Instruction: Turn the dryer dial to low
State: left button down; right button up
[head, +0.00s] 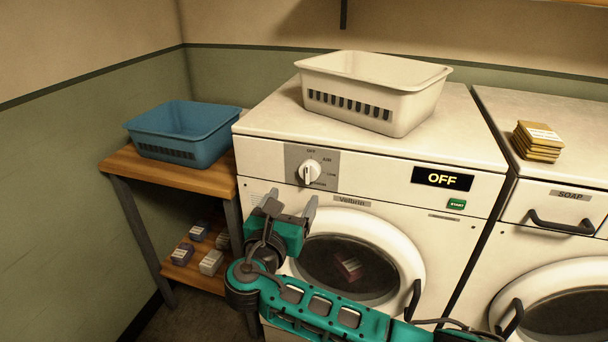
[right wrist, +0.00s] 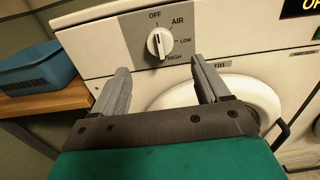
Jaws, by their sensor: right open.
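The dryer dial (head: 311,172) is a white round knob on a grey panel of the left white dryer (head: 380,190). In the right wrist view the dial (right wrist: 160,43) has the labels OFF, AIR, LOW and HIGH around its top and right side. Its ridge stands close to upright, toward OFF. The dryer's display (head: 443,179) reads OFF. My right gripper (head: 291,203) is open and empty, just below and in front of the dial; its fingers (right wrist: 159,68) point up toward it and appear apart from it. My left gripper is out of view.
A cream basket (head: 400,105) sits on the dryer top. A blue basket (head: 185,135) stands on a wooden shelf (head: 215,180) at left, with small boxes below. A green START button (head: 456,204) is under the display. A second machine (head: 560,210) stands at right.

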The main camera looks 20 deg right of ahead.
aim_at(307, 175)
jog(key=x, duration=1)
jog(key=shift+w+d+b, duration=0.1)
jog(key=shift+w+b, duration=0.1)
jog(key=shift+b, duration=0.15)
jog(key=shift+f, duration=0.1)
jog(key=c, duration=1)
